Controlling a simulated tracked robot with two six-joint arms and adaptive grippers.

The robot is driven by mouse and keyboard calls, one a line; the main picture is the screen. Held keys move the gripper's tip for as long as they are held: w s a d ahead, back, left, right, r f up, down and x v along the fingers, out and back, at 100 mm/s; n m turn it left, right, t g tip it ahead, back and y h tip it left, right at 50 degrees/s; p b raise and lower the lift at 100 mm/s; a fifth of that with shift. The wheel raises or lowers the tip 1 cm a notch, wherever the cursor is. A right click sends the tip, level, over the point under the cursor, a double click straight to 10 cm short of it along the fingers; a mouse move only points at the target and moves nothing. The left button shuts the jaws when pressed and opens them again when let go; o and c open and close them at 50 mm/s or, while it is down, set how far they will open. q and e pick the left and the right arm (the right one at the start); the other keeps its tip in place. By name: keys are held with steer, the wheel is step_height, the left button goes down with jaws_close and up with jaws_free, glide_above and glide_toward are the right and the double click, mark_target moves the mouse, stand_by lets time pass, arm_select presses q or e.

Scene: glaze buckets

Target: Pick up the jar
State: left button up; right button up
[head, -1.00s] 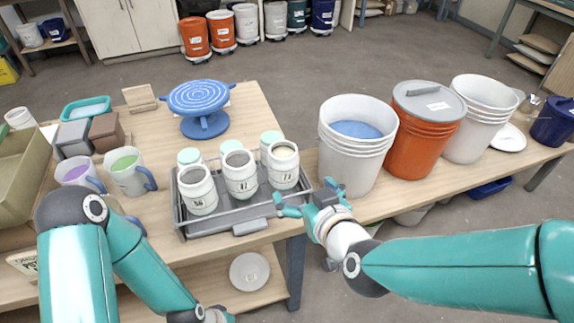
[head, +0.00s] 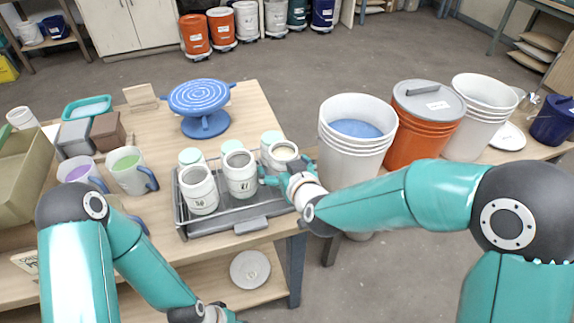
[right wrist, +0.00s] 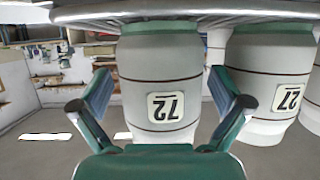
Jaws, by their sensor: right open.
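A cream jar labelled 72 (right wrist: 160,80) stands between the spread fingers of my right gripper (right wrist: 160,95) in the right wrist view, which looks upside down. A gap shows on both sides, so the fingers are not closed on it. In the head view this jar (head: 282,151) is the front right one in the grey tray (head: 250,226). My right gripper (head: 279,174) is low at its front and hides its lower part. The jar labelled 27 (right wrist: 275,85) stands close beside it, also in the head view (head: 240,172). Only a bit of my left gripper (head: 228,316) shows at the bottom edge.
Another front jar (head: 201,190) and several green-lidded jars stand in the tray. A white bucket (head: 352,155) and an orange bucket (head: 425,130) are right of it. A blue turntable (head: 203,100) is behind; two mugs (head: 130,170) are left.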

steer(key=c, duration=1.7)
steer(key=shift+w+r, duration=0.1)
steer(key=shift+c, duration=0.7)
steer(key=shift+r, duration=0.3)
steer(key=shift+r, duration=1.65)
step_height(320, 180, up, 10)
steer(key=p, duration=0.4)
step_height(320, 180, up, 6)
steer(key=p, duration=0.3)
glide_above(280, 150)
steer(key=s, duration=0.2)
steer(key=shift+d, duration=0.4)
